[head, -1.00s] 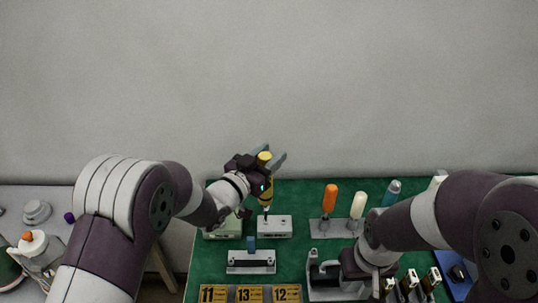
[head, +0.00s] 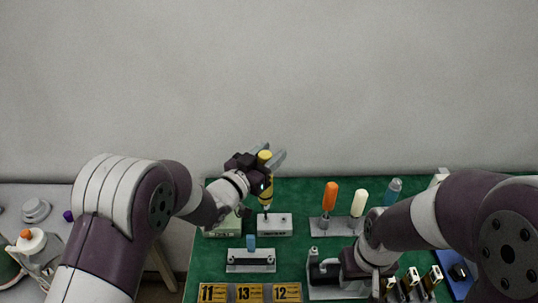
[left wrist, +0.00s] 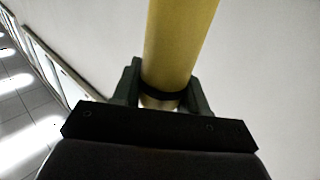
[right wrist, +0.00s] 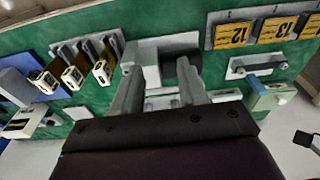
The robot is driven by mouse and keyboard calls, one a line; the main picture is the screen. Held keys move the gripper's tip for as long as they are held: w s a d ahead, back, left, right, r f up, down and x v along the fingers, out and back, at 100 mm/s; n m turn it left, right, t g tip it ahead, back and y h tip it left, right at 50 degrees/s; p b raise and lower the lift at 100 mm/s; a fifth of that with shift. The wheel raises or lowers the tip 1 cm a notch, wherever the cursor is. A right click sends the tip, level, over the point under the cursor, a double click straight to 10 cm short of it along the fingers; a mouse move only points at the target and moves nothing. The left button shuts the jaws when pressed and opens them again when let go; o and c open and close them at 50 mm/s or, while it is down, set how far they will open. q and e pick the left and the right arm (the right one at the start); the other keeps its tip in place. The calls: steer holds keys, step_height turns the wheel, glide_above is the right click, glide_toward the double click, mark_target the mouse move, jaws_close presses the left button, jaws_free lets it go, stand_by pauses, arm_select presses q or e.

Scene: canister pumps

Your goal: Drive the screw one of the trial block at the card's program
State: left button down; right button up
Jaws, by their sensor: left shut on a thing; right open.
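My left gripper (head: 266,170) is shut on a yellow-handled screwdriver (head: 266,155), held upright over a small white block (head: 279,226). The driver's lower end meets the block's top at its left side; whether it sits in a screw is too small to tell. A dark dot shows on the block's right part. In the left wrist view the yellow handle (left wrist: 178,45) stands between the fingers. My right gripper (right wrist: 160,90) is open, its fingers on either side of part of a grey fixture (right wrist: 158,55), with no clear contact. Yellow cards (head: 248,293) numbered 11, 13 and 12 lie at the front.
A pale green box (head: 222,229) is left of the block. A grey fixture with a blue tab (head: 251,263) is in front. A rack (head: 332,228) holds orange and white handles, with a teal-topped item (head: 393,190) to its right. Several small upright units (head: 412,280) stand front right.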

arm_select(q)
steer(key=shift+b, duration=0.45)
stand_by(1.0)
step_height(320, 180, up, 5)
steer(key=p, duration=0.3)
steer(key=shift+p, duration=0.3)
